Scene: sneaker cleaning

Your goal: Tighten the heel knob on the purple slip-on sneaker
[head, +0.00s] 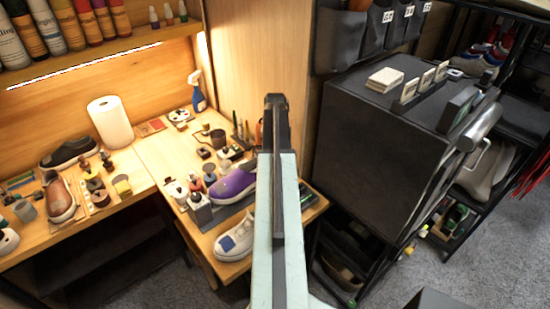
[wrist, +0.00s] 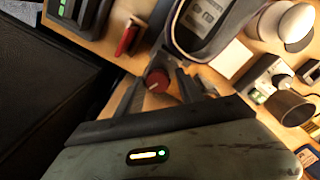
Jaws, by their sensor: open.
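The purple slip-on sneaker (head: 233,184) lies on the workbench in the head view, its right end partly behind my arm. In the wrist view one end of the sneaker (wrist: 207,28) shows at the top, with its dark opening and printed insole. A round dark red knob (wrist: 157,80) is just below that end. My gripper (wrist: 158,82) is open, with one finger on each side of the knob; I cannot tell if they touch it. In the head view my arm hides the gripper and the knob.
A white sneaker (head: 234,240) is at the bench's front edge. Bottles (head: 199,203) and small pots crowd left of the purple shoe. In the wrist view a red-handled tool (wrist: 127,37) is left and a dark cup (wrist: 288,107) right. A black cabinet (head: 365,150) stands right of my arm.

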